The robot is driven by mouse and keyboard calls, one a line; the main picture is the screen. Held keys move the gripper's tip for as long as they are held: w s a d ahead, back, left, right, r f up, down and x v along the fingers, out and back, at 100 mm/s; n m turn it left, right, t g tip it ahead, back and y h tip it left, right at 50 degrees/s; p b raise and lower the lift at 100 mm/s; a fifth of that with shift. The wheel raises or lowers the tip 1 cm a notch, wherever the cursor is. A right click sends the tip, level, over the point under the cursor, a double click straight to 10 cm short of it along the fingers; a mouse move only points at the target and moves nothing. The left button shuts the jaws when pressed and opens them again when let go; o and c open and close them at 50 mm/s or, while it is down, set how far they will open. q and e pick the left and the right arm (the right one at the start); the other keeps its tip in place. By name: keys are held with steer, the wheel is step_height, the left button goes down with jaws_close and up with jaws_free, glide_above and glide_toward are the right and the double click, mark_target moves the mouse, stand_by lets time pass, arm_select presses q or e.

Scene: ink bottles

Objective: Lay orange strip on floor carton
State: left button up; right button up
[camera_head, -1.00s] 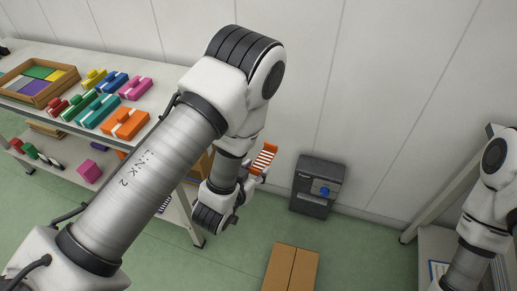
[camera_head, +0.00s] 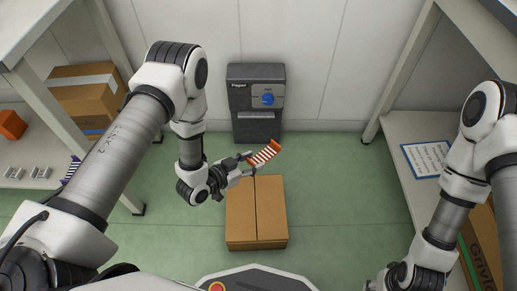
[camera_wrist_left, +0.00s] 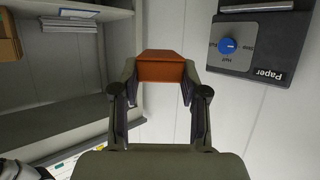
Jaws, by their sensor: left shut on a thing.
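An orange strip (camera_head: 265,153) with white stripes is held in my left gripper (camera_head: 249,162), which is shut on one end of it. In the head view the strip is tilted, up and to the right, in the air by the back edge of the carton. In the left wrist view the strip's orange end (camera_wrist_left: 162,67) sits between the two fingers (camera_wrist_left: 160,95). The floor carton (camera_head: 256,215) is a closed brown box below and in front of the gripper. Its top looks bare. My right gripper (camera_head: 388,283) is at the bottom edge, partly cut off; its jaws are unclear.
A dark grey paper bin (camera_head: 256,104) with a blue knob stands against the wall behind the carton. A shelf with a brown box (camera_head: 85,98) is at left. Another shelf with a blue-edged sheet (camera_head: 427,159) is at right. Green floor is clear around the carton.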

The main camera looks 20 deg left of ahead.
arm_select(q)
steer(key=b, duration=0.7)
glide_above(244, 203)
steer(key=shift+n+y, duration=0.3)
step_height(244, 203, down, 14)
steer(key=shift+w+d+f, duration=0.1)
steer(key=shift+f, duration=0.05)
step_height(244, 203, down, 6)
steer(key=b, duration=0.6)
steer(key=shift+f, duration=0.25)
arm_select(e)
step_height(244, 203, down, 16)
steer(key=shift+d, duration=0.15)
arm_select(q)
steer(key=shift+f+b, duration=0.45)
steer(key=shift+f, duration=0.15)
arm_select(e)
steer(key=shift+f, duration=0.45)
arm_select(q)
steer(key=o, duration=0.8)
steer(key=shift+r, duration=0.1)
